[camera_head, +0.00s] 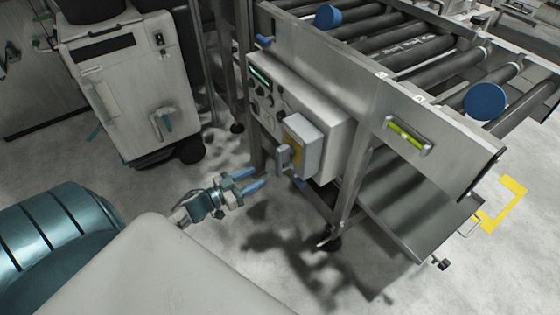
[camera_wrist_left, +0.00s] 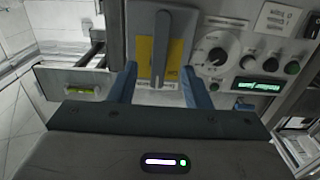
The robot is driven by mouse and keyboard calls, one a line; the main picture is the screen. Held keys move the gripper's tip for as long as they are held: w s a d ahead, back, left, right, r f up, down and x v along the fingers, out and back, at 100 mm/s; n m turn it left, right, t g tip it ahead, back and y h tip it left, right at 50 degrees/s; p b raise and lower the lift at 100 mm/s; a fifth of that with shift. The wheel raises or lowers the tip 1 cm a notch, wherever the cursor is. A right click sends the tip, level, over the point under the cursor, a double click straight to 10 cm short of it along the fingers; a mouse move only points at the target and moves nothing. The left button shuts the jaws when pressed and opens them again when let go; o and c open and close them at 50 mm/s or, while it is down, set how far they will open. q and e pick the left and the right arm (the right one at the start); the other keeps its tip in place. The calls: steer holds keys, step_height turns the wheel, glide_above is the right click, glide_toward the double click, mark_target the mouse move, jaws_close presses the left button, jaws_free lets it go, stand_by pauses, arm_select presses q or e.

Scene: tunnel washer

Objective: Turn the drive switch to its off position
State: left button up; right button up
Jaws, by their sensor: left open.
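The large grey lever handle (camera_head: 283,155), which I take to be the drive switch, sits on a yellow plate (camera_head: 293,148) on a grey box at the front of the control panel. In the left wrist view the lever (camera_wrist_left: 161,45) points along the picture's vertical, over the yellow plate. My left gripper (camera_head: 253,179) is open and empty, a little in front of the lever, to its lower left. In the left wrist view its blue fingers (camera_wrist_left: 159,72) stand on either side of the lever's lower end, apart from it. My right gripper is not in view.
The panel (camera_wrist_left: 235,62) also carries a black rotary knob (camera_wrist_left: 216,56), several buttons and a green display (camera_wrist_left: 258,87). A roller conveyor (camera_head: 400,50) extends behind. A white wheeled cabinet (camera_head: 125,90) stands at the left. The floor around my gripper is clear.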

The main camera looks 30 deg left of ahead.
mark_target(277, 166)
arm_select(q)
steer(key=x, duration=0.9)
steer(key=shift+w+p, duration=0.15)
steer(key=shift+p, duration=0.2)
steer(key=shift+w+d, duration=0.2)
steer(key=shift+w, duration=0.15)
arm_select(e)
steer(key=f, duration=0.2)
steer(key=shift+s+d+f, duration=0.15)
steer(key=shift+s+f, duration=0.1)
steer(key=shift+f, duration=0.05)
arm_select(q)
steer(key=shift+c, duration=0.2)
jaws_close()
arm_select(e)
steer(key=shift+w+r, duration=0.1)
